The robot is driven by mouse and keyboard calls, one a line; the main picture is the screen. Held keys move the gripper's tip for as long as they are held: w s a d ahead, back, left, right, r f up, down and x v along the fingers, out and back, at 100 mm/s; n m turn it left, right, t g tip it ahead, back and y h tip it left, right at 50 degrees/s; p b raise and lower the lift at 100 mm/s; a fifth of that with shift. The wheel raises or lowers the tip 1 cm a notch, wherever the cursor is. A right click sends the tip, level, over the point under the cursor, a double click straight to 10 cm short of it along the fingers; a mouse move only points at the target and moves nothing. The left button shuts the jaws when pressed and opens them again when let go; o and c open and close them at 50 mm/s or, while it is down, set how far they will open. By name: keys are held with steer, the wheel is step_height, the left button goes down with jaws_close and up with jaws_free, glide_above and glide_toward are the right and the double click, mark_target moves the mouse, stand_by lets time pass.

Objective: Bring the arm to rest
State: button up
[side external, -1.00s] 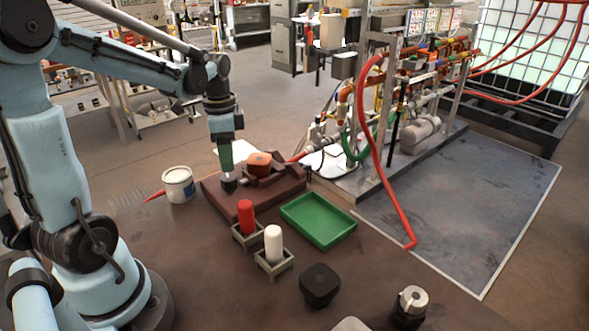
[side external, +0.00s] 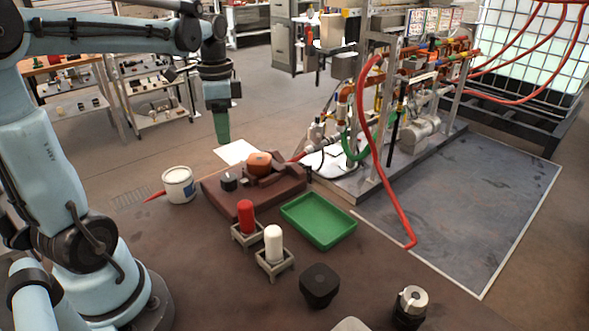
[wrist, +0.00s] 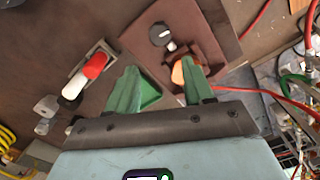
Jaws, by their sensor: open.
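My gripper (side external: 222,138) hangs above the far left part of the brown fixture block (side external: 225,205), pointing down, clear of it. In the wrist view its two green fingers (wrist: 162,90) are spread apart with nothing between them. A black knob (side external: 229,182) stands on the block below it, and the knob also shows in the wrist view (wrist: 160,34). An orange-brown round piece (side external: 259,163) sits in the block's holder; in the wrist view my right finger partly covers it.
A red cylinder (side external: 245,215) and a white cylinder (side external: 273,243) stand in small holders. A green tray (side external: 318,222) is to their right. A white can (side external: 179,185) stands left of the block. A dark square-topped object (side external: 319,284) stands in front. A red hose (side external: 376,160) hangs at right.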

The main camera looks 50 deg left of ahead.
steer(key=s+d+f+n+t, duration=0.1)
steer(key=d+f+n+t, duration=0.1)
steer(key=d, duration=0.6)
steer(key=d+f+n+t, duration=0.1)
steer(key=d+n+t, duration=0.2)
steer(key=d+t, duration=0.2)
steer(key=d, duration=0.3)
steer(key=shift+s+d+f+n, duration=0.15)
steer(key=shift+s+f+n, duration=0.15)
steer(key=shift+s+f, duration=0.1)
